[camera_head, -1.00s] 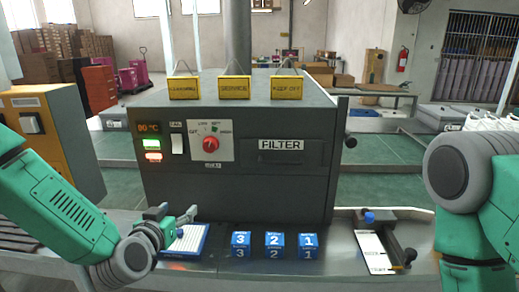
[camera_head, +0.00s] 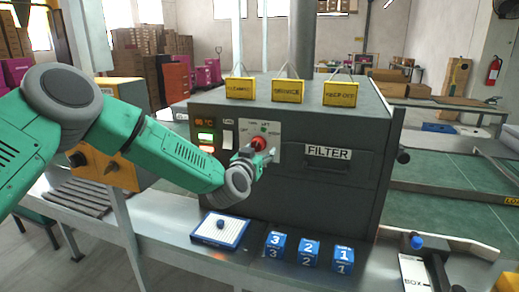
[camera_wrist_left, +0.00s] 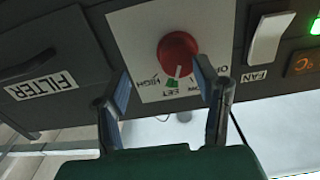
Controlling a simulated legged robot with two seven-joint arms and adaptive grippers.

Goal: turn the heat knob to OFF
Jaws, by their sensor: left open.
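The red heat knob (camera_head: 259,143) sits on a white dial plate on the front of the dark grey machine (camera_head: 300,185). In the left wrist view, which is upside down, the round red knob (camera_wrist_left: 178,50) has a pale line facing the green mark near SET. HIGH shows to one side; the OFF lettering is partly hidden by a finger. My left gripper (camera_head: 261,154) is at the dial plate, just in front of the knob. In the wrist view its open fingers (camera_wrist_left: 163,78) are either side of the knob's lower part; contact cannot be told. My right gripper is out of view.
A white FAN switch (camera_wrist_left: 267,38) and lit displays (camera_head: 206,136) are beside the plate. A FILTER drawer (camera_head: 328,153) is on the other side. Below stand a blue-edged tray (camera_head: 240,240) and numbered blue blocks (camera_head: 308,251). Yellow signs (camera_head: 288,91) stand on top.

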